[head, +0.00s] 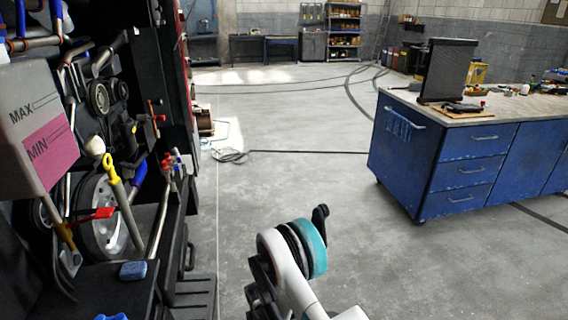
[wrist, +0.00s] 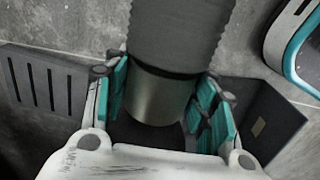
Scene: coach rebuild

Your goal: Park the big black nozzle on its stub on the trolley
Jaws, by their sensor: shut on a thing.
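In the wrist view my gripper (wrist: 160,100) is shut, its teal pads on both sides of a smooth metallic collar. The collar joins a wide, dark ribbed cylinder (wrist: 180,32), which I take to be the big black nozzle. It runs up and out of the top of the picture, so its far end is hidden. Below the collar it goes dark between the fingers. In the head view only my white and teal arm shows at the bottom; I cannot make out the gripper or nozzle there. I cannot identify the trolley or its stub in either view.
A blue drawer bench (head: 455,165) on castors stands at the right, with a black panel (head: 447,70) on top. Crowded engine parts fill the left, with a grey tank (head: 35,125) and blue sponge (head: 133,270). A cable coil (head: 230,155) lies on the floor. The middle floor is clear.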

